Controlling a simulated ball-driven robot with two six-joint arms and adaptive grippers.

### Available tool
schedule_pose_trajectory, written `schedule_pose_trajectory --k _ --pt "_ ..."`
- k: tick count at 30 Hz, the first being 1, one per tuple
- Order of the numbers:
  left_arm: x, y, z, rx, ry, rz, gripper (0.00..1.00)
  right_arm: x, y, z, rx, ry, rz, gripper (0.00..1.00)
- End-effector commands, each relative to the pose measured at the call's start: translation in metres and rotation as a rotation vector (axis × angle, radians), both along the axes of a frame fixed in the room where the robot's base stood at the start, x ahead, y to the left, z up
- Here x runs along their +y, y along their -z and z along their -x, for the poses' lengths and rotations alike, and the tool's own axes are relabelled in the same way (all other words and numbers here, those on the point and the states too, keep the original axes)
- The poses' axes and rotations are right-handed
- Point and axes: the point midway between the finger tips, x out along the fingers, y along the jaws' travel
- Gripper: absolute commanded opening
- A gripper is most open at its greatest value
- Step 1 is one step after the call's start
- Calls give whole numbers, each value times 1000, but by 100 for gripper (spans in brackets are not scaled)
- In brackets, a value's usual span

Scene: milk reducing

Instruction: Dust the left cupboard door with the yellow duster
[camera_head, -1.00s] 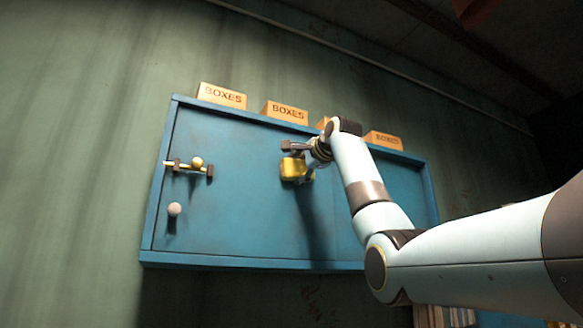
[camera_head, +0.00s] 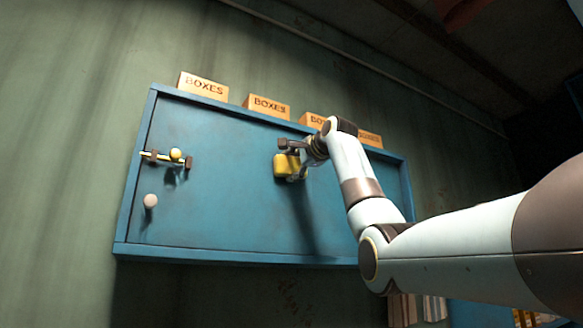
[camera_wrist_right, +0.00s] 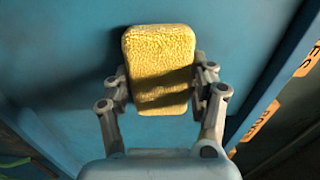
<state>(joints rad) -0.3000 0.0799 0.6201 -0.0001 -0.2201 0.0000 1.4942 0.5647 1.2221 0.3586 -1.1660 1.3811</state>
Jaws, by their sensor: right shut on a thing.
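The yellow duster (camera_head: 287,166) is a fuzzy rounded block. My right gripper (camera_head: 294,161) is shut on it. In the right wrist view the duster (camera_wrist_right: 160,55) sits between the two fingers, its face turned to the blue surface. The left cupboard door (camera_head: 225,185) is a blue panel in a blue wall cupboard, with a brass bolt (camera_head: 165,158) and a pale round knob (camera_head: 150,201) at its left side. The duster is at the door's right part; I cannot tell for sure whether it touches. My left gripper is not in view.
Several boxes labelled BOXES (camera_head: 203,87) stand on top of the cupboard, close above my right gripper. My right arm covers the cupboard's right part. Books (camera_head: 430,308) show low at the right. The door's middle is clear.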

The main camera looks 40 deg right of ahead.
Motion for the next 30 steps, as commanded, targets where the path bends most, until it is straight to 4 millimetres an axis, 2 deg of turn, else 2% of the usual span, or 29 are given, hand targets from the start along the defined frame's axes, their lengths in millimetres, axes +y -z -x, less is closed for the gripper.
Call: schedule_pose_trajectory --k 6,15,30 --pt "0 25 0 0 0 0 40 5 4 24 -4 2 2 32" --pt "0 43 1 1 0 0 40 12 2 52 -3 1 2 32" --pt "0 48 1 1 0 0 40 14 1 60 -3 2 1 32"
